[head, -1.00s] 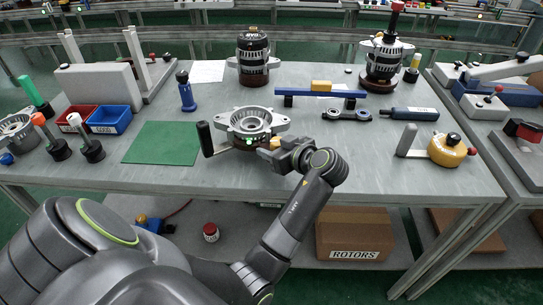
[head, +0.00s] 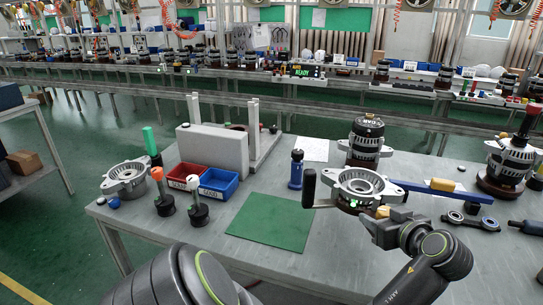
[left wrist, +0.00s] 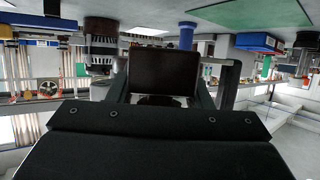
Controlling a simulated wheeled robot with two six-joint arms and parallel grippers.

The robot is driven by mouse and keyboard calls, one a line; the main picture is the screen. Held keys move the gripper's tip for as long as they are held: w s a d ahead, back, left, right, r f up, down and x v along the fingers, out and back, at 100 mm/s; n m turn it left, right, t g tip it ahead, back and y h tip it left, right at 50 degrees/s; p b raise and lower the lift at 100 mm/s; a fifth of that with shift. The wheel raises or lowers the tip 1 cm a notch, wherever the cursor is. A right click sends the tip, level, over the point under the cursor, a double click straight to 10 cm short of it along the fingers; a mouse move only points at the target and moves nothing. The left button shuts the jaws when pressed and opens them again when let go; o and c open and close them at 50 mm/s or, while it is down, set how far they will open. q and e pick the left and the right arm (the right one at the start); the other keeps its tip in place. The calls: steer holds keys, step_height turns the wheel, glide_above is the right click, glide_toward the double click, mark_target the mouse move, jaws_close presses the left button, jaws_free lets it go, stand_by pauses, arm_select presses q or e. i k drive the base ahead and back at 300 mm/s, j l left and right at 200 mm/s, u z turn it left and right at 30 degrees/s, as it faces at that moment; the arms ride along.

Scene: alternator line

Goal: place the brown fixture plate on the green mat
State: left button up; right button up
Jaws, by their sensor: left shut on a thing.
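The brown fixture plate (head: 346,207) shows as a dark brown rim beneath a silver ring-shaped housing (head: 362,183), with a black upright handle at its left. My left gripper (head: 383,212) comes from the right and is shut on the plate's near right edge. In the left wrist view the brown plate (left wrist: 163,72) fills the space between the jaws. I cannot tell whether it touches the table. The green mat (head: 270,220) lies flat and bare, just left of the plate; it also shows in the left wrist view (left wrist: 250,15). My right gripper is not in view.
Red (head: 187,176) and blue (head: 218,184) bins stand behind the mat. A blue tool (head: 296,169) stands upright behind the plate. An alternator (head: 367,140) stands behind the housing, and a blue bar (head: 425,189) lies to the right. Dark-based tools stand left of the mat.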

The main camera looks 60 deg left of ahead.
mark_target(287, 214)
steer(key=k+j+z, duration=0.3)
steer(key=j, duration=0.4)
steer(key=k+j+z, duration=0.3)
steer(key=j, duration=0.4)
steer(key=k+j+z, duration=0.35)
steer(key=k+j, duration=0.15)
steer(key=k, duration=0.05)
